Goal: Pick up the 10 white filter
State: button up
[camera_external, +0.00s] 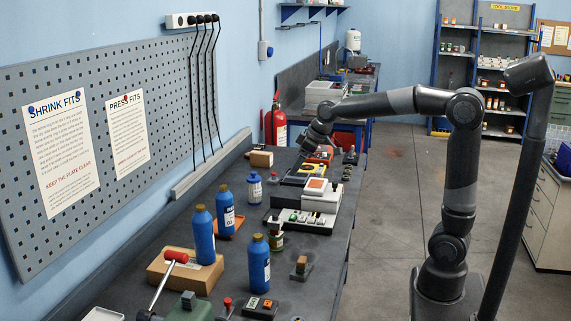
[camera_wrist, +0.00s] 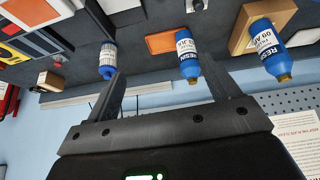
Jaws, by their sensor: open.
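No white filter can be made out for certain in either view. Small white pieces (camera_external: 305,217) sit in a dark tray on the bench, too small to identify. My gripper (camera_external: 304,153) is over the far part of the bench, near a yellow-and-black device (camera_external: 301,174). In the wrist view my gripper (camera_wrist: 168,72) is open, with its two dark fingers apart and nothing between them. That view looks across the bench with the scene upside down.
Blue bottles (camera_external: 203,234) stand on the near bench, one by a cardboard box (camera_external: 178,267). A white device with an orange top (camera_external: 318,186) stands mid-bench. A pegboard (camera_external: 100,125) lines the left wall.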

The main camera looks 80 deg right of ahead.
jog(key=w+d+f, duration=0.4)
jog(key=w+d, duration=0.6)
jog(key=w, duration=0.1)
send_near(257, 178)
notch_tip(257, 178, down, 2)
jog(key=shift+t, duration=0.4)
jog(key=x, duration=0.6)
jog(key=shift+w, duration=0.2)
jog(key=shift+x, duration=2.8)
jog(key=shift+s+a, duration=0.1)
jog(key=shift+s, duration=0.1)
jog(key=c, duration=1.2)
